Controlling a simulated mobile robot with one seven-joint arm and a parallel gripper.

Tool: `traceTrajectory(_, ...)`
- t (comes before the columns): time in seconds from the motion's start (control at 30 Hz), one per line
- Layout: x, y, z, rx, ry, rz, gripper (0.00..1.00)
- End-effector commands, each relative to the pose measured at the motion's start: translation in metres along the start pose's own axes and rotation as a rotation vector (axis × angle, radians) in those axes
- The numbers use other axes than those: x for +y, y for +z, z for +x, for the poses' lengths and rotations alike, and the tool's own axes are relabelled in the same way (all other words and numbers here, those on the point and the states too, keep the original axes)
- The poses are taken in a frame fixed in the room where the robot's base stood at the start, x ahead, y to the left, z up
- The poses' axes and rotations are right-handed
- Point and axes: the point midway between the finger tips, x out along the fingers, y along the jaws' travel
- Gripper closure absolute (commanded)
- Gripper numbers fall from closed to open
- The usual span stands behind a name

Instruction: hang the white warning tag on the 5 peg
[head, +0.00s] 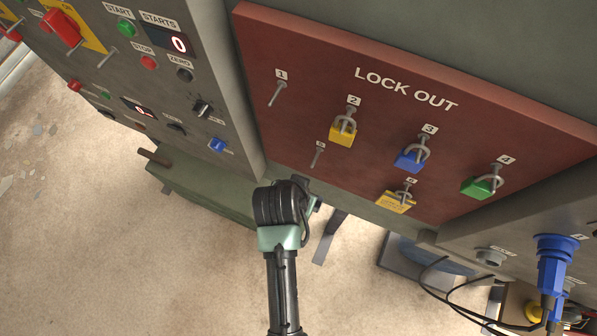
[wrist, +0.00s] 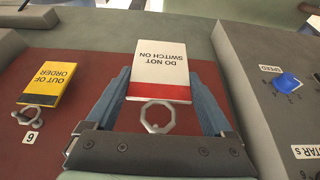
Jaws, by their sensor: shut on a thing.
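The white warning tag (wrist: 158,68) reads DO NOT SWITCH ON, with a red band and a metal ring. In the wrist view it appears upside down, ring toward the gripper's crossbar. My gripper (wrist: 160,80) is shut on it, a blue-grey finger on each side. In the head view my arm hides the tag and most of the gripper. The 5 peg (head: 317,159) is bare on the red lock-out board (head: 290,130), just above and right of my wrist.
A yellow OUT OF ORDER tag (wrist: 46,82) hangs on the 6 peg, right of peg 5 in the head view. Yellow (head: 342,133), blue (head: 411,158) and green (head: 482,187) padlocks hang on pegs 2, 3 and 4. The 1 peg (head: 277,93) is bare. A control panel (head: 225,90) stands left.

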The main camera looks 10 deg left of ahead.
Motion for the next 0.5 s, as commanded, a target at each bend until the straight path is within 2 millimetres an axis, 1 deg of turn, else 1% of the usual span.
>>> traceTrajectory(0.5,0.000,-0.028,0.016,0.001,0.000,0.001,0.67)
